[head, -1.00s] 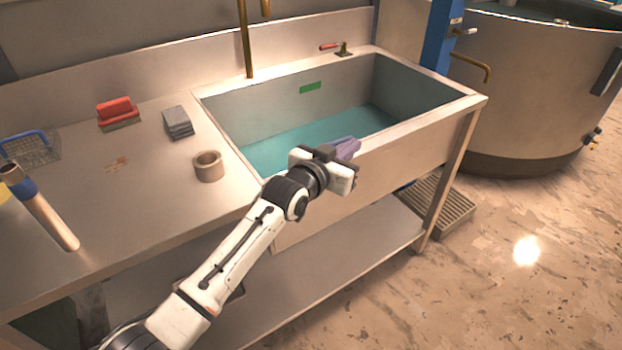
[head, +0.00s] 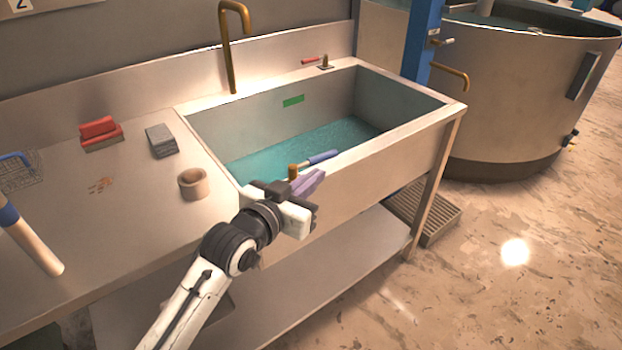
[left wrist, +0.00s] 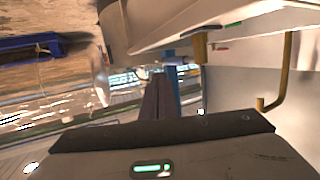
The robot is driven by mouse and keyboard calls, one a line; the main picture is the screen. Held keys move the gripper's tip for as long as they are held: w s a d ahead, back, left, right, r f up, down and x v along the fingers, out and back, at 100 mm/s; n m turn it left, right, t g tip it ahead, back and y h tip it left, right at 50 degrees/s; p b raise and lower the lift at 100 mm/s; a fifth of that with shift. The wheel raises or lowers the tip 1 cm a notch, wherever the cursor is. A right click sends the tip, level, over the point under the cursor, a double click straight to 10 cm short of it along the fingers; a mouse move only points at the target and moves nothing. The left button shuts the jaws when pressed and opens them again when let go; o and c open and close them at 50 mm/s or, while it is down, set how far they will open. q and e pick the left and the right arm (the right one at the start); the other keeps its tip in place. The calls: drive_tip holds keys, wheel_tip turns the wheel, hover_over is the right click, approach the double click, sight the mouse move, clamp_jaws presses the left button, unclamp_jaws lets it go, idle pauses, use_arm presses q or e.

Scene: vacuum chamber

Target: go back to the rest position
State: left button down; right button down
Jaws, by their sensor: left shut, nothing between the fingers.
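My left gripper (head: 311,182) is shut and empty, its purple-grey fingers together. It is at the front rim of the steel sink (head: 400,155), and its fingers point toward the basin. The same closed fingers show in the left wrist view (left wrist: 159,100). Behind them, a blue-handled tool (head: 322,157) with a brass-coloured end (head: 293,172) shows at the sink's water; my gripper hides part of it. I cannot tell whether it floats or rests on something. My right gripper is not in view.
A brass tap (head: 233,60) rises behind the sink. The counter holds a tan ring (head: 193,184), grey pads (head: 161,140), a red brush (head: 101,132), a wire basket (head: 20,172) and a pale tube (head: 35,245). A large round tank (head: 510,110) stands right. Floor at the right front is clear.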

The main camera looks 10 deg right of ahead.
use_arm(q)
drive_tip(key=shift+s+a, duration=0.15)
drive_tip(key=shift+s, duration=0.05)
drive_tip(key=shift+f, duration=0.1)
drive_tip(key=s+a+f+n+g+y, duration=0.1)
drive_tip(key=s+a+f+n+y, duration=0.1)
drive_tip(key=s+a+f, duration=0.5)
drive_tip(key=s+a+f+n+y, duration=0.1)
drive_tip(key=s+a+f, duration=0.4)
drive_tip(key=f, duration=0.4)
drive_tip(key=s+a+f+n+g+y, duration=0.15)
drive_tip(key=s+a+f, duration=0.25)
drive_tip(key=s+f, duration=0.4)
drive_tip(key=s+a+f+g+y, duration=0.1)
drive_tip(key=s+a+f+y, duration=0.1)
drive_tip(key=s+a+f, duration=0.4)
drive_tip(key=s+a+n, duration=0.1)
drive_tip(key=s, duration=0.3)
drive_tip(key=shift+s+f+g+y, duration=0.15)
drive_tip(key=shift+s+g+y, duration=0.15)
drive_tip(key=shift+g+y, duration=0.05)
